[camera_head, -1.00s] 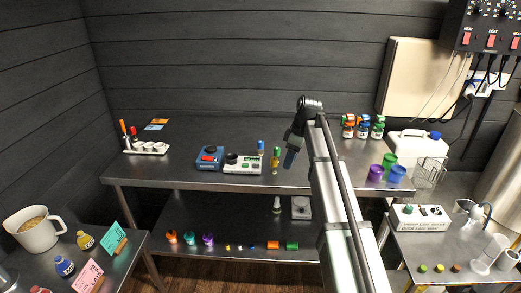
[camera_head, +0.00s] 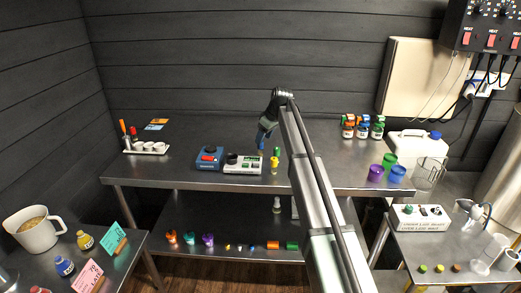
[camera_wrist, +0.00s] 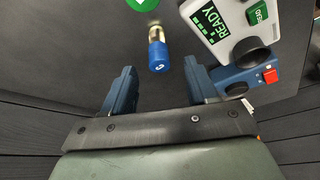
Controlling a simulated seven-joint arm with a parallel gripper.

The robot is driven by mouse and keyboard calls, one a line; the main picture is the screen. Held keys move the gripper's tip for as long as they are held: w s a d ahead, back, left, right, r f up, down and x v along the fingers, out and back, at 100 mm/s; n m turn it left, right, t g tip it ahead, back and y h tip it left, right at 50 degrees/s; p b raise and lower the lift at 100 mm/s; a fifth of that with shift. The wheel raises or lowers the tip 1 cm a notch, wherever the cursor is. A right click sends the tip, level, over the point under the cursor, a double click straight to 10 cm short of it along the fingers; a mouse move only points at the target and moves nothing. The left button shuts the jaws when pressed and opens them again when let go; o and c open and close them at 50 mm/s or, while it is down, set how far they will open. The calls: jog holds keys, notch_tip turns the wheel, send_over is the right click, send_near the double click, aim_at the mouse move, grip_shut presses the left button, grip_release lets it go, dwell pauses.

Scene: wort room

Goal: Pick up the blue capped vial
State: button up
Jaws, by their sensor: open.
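The blue capped vial (camera_wrist: 158,50) shows in the wrist view, its blue cap towards me and a pale body behind it. My gripper (camera_wrist: 160,76) is open, with one blue-grey finger on each side of the vial's line and the vial just beyond the fingertips, not held. In the head view my gripper (camera_head: 262,144) hangs over the back table, right at the vial's place, and largely hides the vial.
A green capped vial (camera_head: 275,160) stands close to the right; its green cap (camera_wrist: 142,4) shows in the wrist view. A white device (camera_head: 243,164) with a READY display and a blue device (camera_head: 209,158) stand to the left. Three capped jars (camera_head: 362,127) stand farther right.

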aim_at(259, 148)
jog(key=shift+x, duration=3.9)
jog(key=shift+d, duration=0.1)
jog(key=c, duration=1.1)
